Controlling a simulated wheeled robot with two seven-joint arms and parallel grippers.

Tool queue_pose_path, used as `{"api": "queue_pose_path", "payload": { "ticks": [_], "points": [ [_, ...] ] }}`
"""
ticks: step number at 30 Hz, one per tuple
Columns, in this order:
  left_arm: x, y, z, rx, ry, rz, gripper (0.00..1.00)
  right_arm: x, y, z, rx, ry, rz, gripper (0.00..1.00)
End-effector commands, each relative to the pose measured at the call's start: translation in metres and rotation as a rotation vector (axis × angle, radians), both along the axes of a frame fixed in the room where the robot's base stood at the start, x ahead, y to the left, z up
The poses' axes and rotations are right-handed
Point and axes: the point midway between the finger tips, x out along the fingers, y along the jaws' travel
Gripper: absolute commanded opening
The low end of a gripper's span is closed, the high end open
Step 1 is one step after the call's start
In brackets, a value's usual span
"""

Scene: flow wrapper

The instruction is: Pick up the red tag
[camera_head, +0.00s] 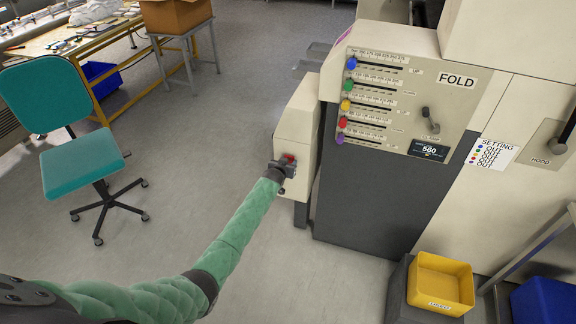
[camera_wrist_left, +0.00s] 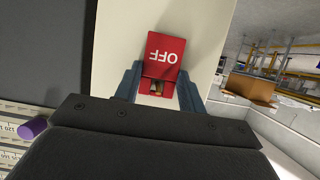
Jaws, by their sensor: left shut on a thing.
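The red tag (camera_wrist_left: 163,59) carries the white word OFF, which appears upside down in the left wrist view. It is up against the cream side box of the machine. My left gripper (camera_wrist_left: 158,91) is shut on the tag's lower part, with one finger on each side. In the head view, my left gripper (camera_head: 284,165) is at the cream box (camera_head: 296,130), and only a little red of the tag (camera_head: 290,158) shows there. I cannot tell whether the tag is still attached to the box. My right gripper is not in view.
The machine's FOLD panel (camera_head: 457,81) with coloured slider knobs is right of the gripper. A yellow bin (camera_head: 441,284) stands at the lower right, near a blue bin (camera_head: 543,302). A teal chair (camera_head: 80,160) is at the left. The floor between is clear.

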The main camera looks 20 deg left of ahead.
Motion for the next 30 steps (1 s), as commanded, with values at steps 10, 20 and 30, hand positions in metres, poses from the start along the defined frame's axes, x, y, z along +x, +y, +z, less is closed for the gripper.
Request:
{"api": "queue_pose_path", "payload": {
  "ticks": [10,20,30],
  "points": [
    [-0.062,0.002,-0.003,0.0,0.0,0.0,0.15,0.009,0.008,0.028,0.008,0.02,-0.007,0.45],
    [-0.132,0.005,-0.003,0.0,0.001,0.0,0.15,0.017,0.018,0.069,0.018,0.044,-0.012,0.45],
    [-0.174,0.007,0.0,0.0,0.0,0.0,0.15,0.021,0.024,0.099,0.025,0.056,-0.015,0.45]
  ]
}}
